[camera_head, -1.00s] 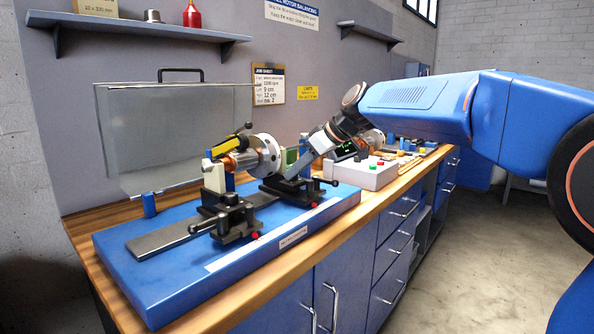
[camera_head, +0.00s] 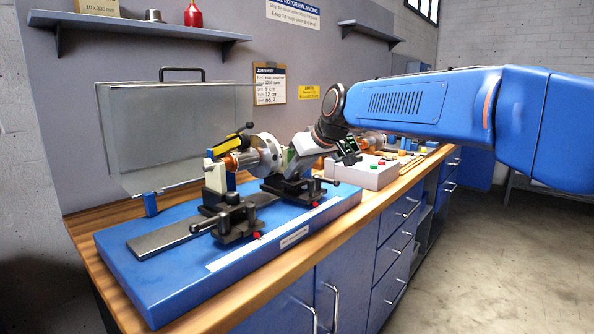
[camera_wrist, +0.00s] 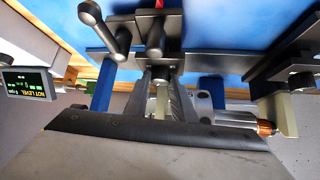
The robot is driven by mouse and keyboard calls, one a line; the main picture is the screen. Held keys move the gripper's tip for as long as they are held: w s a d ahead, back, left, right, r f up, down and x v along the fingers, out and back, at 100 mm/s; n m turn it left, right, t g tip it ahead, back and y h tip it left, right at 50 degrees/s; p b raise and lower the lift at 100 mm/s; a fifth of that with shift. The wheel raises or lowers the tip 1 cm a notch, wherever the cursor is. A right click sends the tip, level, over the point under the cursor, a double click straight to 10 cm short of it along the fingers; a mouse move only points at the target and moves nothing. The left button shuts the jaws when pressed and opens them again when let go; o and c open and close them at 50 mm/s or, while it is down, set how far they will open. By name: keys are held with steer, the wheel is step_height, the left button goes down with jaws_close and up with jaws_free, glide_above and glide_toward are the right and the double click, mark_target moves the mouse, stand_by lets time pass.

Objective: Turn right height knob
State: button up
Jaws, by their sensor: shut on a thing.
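The right support stand (camera_head: 294,190) is black and sits at the right end of the blue base (camera_head: 155,290). My gripper (camera_head: 290,166) reaches down to it from the right, beside the rotor disc (camera_head: 267,153). In the wrist view, my gripper (camera_wrist: 161,76) has its two fingers close together at the stand's dark upper part. It is shut on what appears to be the right height knob, which the fingers mostly hide. A black lever with a round end (camera_wrist: 90,13) stands out beside the fingers. A small display (camera_wrist: 27,83) reads NOT LEVEL.
The left support stand (camera_head: 214,182) with its clamp (camera_head: 236,220) carries the other rotor end. A clear upright guard (camera_head: 165,130) stands behind. A grey control box (camera_head: 365,173) with coloured buttons is close on the right. The base's front strip is clear.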

steer(key=o, duration=1.1)
steer(key=shift+c, duration=0.2)
steer(key=v, duration=1.7)
steer(key=shift+d, duration=0.2)
steer(key=shift+s+r, duration=0.1)
